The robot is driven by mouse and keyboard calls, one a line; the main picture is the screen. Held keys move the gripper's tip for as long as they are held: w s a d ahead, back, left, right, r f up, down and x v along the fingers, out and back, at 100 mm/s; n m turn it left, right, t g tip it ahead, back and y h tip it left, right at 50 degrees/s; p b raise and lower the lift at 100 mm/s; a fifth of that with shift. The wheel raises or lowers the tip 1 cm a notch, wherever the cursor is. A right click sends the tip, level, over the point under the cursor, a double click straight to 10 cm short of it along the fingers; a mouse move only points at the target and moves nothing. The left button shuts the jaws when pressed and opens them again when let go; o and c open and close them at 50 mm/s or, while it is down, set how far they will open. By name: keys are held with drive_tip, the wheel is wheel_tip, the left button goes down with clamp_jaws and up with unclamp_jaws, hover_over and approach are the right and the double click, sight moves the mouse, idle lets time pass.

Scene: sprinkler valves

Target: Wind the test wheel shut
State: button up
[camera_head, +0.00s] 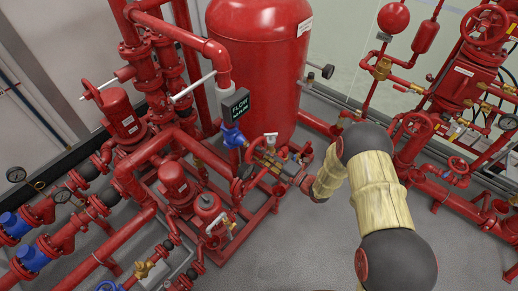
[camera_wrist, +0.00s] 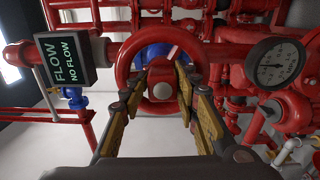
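A red handwheel (camera_wrist: 162,90) faces me in the middle of the wrist view, with a round pale cap at its hub and a short whitish mark near the top right of the hub. Blue valve parts show behind it. My gripper (camera_wrist: 162,82) is open, its yellow-padded fingers spread on the left and right of the hub, in front of the lower rim. I cannot tell whether the fingers touch the wheel. In the head view my forearm bends down towards the pipework below the FLOW sign; my fingers and the wheel are hard to make out there.
The black FLOW / NO FLOW sign (camera_wrist: 65,60) hangs left of the wheel, and also shows in the head view (camera_head: 236,106). A round gauge (camera_wrist: 274,63) sits close on the right. A large red tank (camera_head: 262,60) and dense red pipes surround the arm. Grey floor (camera_head: 300,250) lies open in front.

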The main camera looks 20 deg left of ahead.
sight(264, 156)
drive_tip(key=o, duration=0.4)
drive_tip(key=shift+w+a, duration=0.15)
drive_tip(key=shift+f, duration=0.1)
drive_tip(key=p+v, duration=0.1)
drive_tip(key=v, duration=0.6)
drive_tip(key=shift+f, duration=0.1)
